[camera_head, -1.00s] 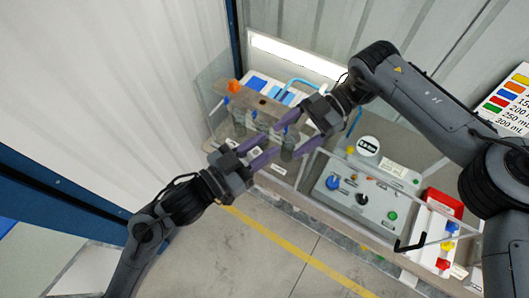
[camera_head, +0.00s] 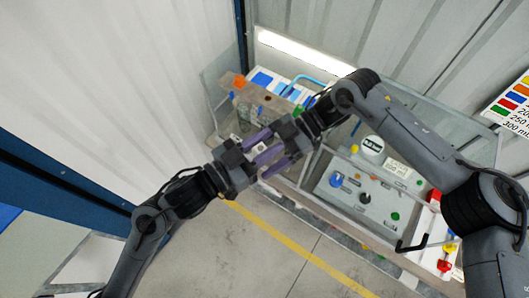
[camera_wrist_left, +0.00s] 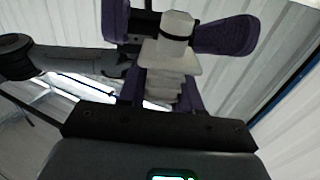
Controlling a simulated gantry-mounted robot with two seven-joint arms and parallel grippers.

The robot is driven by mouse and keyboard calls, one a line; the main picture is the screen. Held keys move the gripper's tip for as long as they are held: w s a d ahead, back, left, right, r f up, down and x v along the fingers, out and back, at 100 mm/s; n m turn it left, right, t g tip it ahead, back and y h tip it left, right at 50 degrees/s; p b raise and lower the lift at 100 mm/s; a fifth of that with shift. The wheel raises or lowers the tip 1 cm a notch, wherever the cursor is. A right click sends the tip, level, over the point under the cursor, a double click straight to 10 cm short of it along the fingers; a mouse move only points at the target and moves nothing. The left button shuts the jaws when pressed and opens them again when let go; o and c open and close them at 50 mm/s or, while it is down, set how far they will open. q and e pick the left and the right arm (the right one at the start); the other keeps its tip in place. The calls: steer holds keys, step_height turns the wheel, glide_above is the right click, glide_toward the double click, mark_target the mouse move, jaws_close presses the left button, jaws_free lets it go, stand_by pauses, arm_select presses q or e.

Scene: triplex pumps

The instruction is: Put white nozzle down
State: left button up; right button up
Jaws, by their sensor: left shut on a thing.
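The white nozzle (camera_wrist_left: 176,50) is a stepped pale piece with a dark band, in the left wrist view. My left gripper (camera_wrist_left: 160,88) is shut on it, with its purple fingers at either side of the nozzle's lower part. In the head view my left gripper (camera_head: 262,151) faces my right gripper (camera_head: 266,157), and their purple fingers overlap. The right gripper's fingers are spread apart, around the nozzle's upper end in the wrist view.
Behind the grippers is the pump bench with a grey-brown block (camera_head: 268,100) and an orange part (camera_head: 239,81). To the right lie a grey control panel (camera_head: 365,200) with a blue knob (camera_head: 336,179) and a clear-walled frame. The floor in front is clear.

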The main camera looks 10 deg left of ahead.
steer(key=shift+c, duration=0.3)
steer(key=c, duration=1)
arm_select(q)
steer(key=o, duration=1.1)
arm_select(e)
steer(key=shift+c, duration=0.3)
arm_select(q)
steer(key=shift+r, duration=0.15)
